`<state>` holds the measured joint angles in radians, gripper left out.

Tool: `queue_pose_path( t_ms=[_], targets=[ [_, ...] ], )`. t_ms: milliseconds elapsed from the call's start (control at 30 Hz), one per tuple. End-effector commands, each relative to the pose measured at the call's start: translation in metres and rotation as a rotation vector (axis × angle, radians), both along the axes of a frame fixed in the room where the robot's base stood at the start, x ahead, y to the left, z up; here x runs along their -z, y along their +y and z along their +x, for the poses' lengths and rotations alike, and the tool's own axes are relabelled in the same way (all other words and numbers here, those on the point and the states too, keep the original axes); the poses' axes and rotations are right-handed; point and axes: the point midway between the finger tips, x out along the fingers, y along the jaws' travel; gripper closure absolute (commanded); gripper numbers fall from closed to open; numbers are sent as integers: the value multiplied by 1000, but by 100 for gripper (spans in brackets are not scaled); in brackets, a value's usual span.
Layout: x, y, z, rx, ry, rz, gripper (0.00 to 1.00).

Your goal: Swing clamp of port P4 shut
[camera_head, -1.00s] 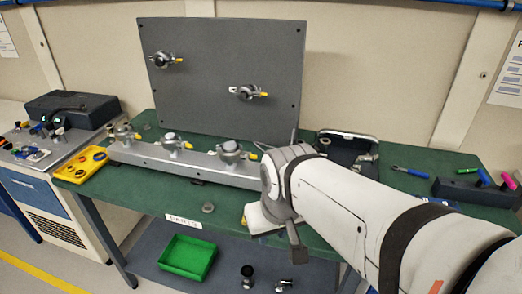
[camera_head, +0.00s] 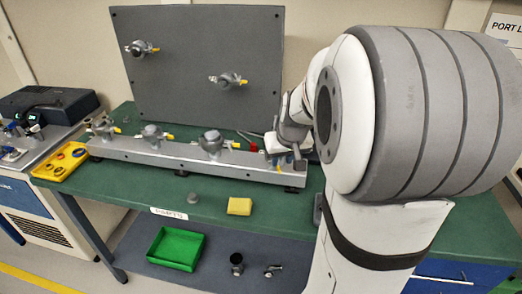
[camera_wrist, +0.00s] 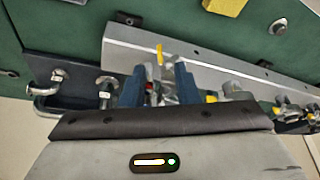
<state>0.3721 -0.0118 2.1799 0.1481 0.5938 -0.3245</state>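A grey rail (camera_head: 175,152) on the green bench carries a row of ports with metal clamps and yellow-tipped levers. My gripper (camera_head: 284,160) is at the rail's right end, partly hidden by my arm in the head view. In the wrist view its two blue fingers (camera_wrist: 160,88) stand apart, one on each side of a metal clamp (camera_wrist: 166,92) with a yellow-tipped lever (camera_wrist: 160,54). I cannot tell whether the fingers touch it. No port label is readable, so I cannot confirm that this is P4. Whether this clamp is open or shut is unclear.
An upright grey panel (camera_head: 190,85) with two more clamped ports stands behind the rail. A yellow block (camera_head: 239,206) and a small grey piece (camera_head: 193,198) lie in front of it. A green bin (camera_head: 176,248) sits below.

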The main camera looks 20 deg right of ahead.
Motion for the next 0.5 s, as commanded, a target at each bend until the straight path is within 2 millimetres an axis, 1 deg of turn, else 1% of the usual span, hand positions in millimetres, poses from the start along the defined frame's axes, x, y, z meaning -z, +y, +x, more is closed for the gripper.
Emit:
queue_pose_path(
  t_ms=[33, 100, 200, 333, 500],
  targets=[
    [9, 0, 3, 0, 6, 2, 72],
    [18, 0, 6, -1, 5, 1, 72],
    [28, -1, 11, 0, 3, 1, 72],
    [35, -1, 14, 0, 1, 1, 72],
    [37, -1, 15, -1, 0, 1, 72]
  ],
)
